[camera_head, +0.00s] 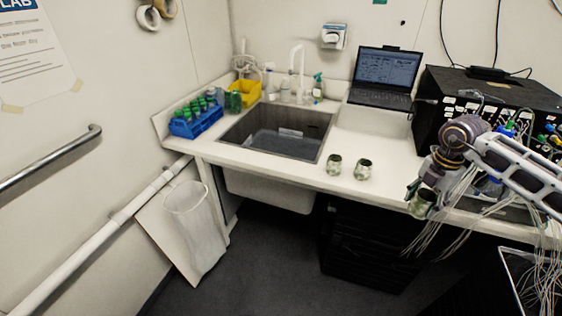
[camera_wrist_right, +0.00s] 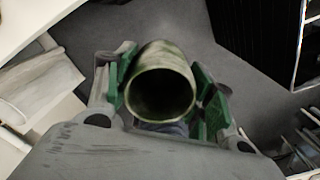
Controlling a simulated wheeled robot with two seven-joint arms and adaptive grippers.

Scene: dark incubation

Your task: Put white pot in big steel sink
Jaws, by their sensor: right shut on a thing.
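My right gripper (camera_head: 424,192) is at the right, by the counter's front edge. It is shut on a pale, green-stained pot (camera_head: 421,206). In the right wrist view, the green finger pads of the gripper (camera_wrist_right: 164,82) press on both sides of this pot (camera_wrist_right: 160,92), and its open mouth faces the camera. Two similar pale, mottled pots, a left one (camera_head: 334,164) and a right one (camera_head: 363,169), stand upright on the counter right of the sink. The big steel sink (camera_head: 316,149) is set into the counter at the left. My left gripper is not in view.
A blue rack (camera_head: 196,123) with green-capped tubes and a yellow bin (camera_head: 247,92) stand left of and behind the sink. A laptop (camera_head: 385,75) and a black box (camera_head: 490,100) take up the back right. Loose cables hang around my right arm.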

